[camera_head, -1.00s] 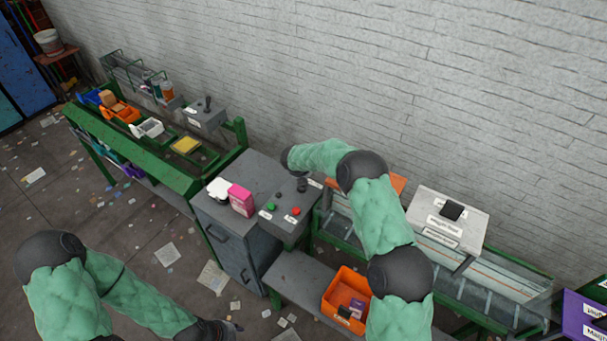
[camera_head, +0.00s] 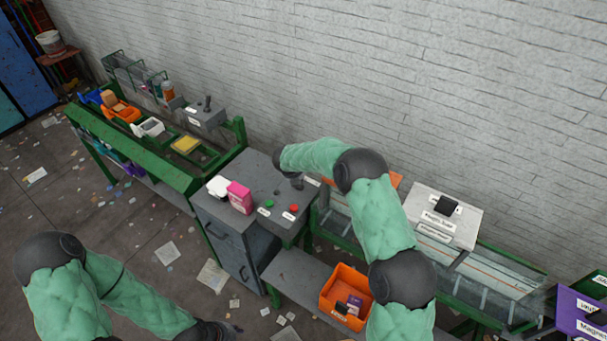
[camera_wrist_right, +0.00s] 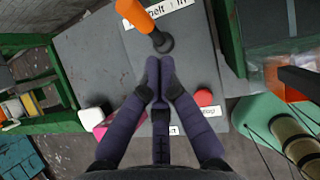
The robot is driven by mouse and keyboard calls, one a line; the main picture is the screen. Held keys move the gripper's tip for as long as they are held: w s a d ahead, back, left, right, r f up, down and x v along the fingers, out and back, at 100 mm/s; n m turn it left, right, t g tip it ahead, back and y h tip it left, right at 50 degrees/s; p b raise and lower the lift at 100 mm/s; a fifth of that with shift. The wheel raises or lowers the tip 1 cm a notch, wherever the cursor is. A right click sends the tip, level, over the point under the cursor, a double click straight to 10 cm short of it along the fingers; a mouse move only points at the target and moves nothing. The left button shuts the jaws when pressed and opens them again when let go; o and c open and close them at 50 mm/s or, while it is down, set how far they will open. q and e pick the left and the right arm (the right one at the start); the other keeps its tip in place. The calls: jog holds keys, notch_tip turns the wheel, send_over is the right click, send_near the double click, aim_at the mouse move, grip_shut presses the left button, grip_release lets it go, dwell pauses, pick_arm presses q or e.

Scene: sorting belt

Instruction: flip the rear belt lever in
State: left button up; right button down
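The belt lever has an orange handle (camera_wrist_right: 137,14) and a round dark base (camera_wrist_right: 165,41) on the grey console. It leans to the upper left in the right wrist view, beside a white label partly reading "belt" and "in" (camera_wrist_right: 172,8). My right gripper (camera_wrist_right: 160,62) has its fingertips together just below the lever base, with nothing visible between them. In the head view my right gripper (camera_head: 297,181) is over the back of the console (camera_head: 262,181), and the lever's handle is not clearly seen. My left gripper (camera_head: 218,331) is low at the bottom edge, partly cut off.
A red button (camera_wrist_right: 204,97) sits close to the right gripper's fingers, and a green button (camera_head: 268,203) is nearby. A pink box (camera_head: 239,197) stands on the console's left. Another dark lever (camera_head: 207,103) stands on a grey box by the left belt. The brick wall is close behind.

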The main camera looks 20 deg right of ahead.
pick_arm(q)
jog(key=shift+w, duration=0.3)
pick_arm(e)
notch_tip(320, 180, up, 8)
jog(key=s+a, duration=0.1)
jog(key=s, duration=0.1)
jog(key=shift+a+r, duration=0.2)
pick_arm(q)
jog(key=shift+s, duration=0.1)
pick_arm(e)
jog(key=shift+s, duration=0.1)
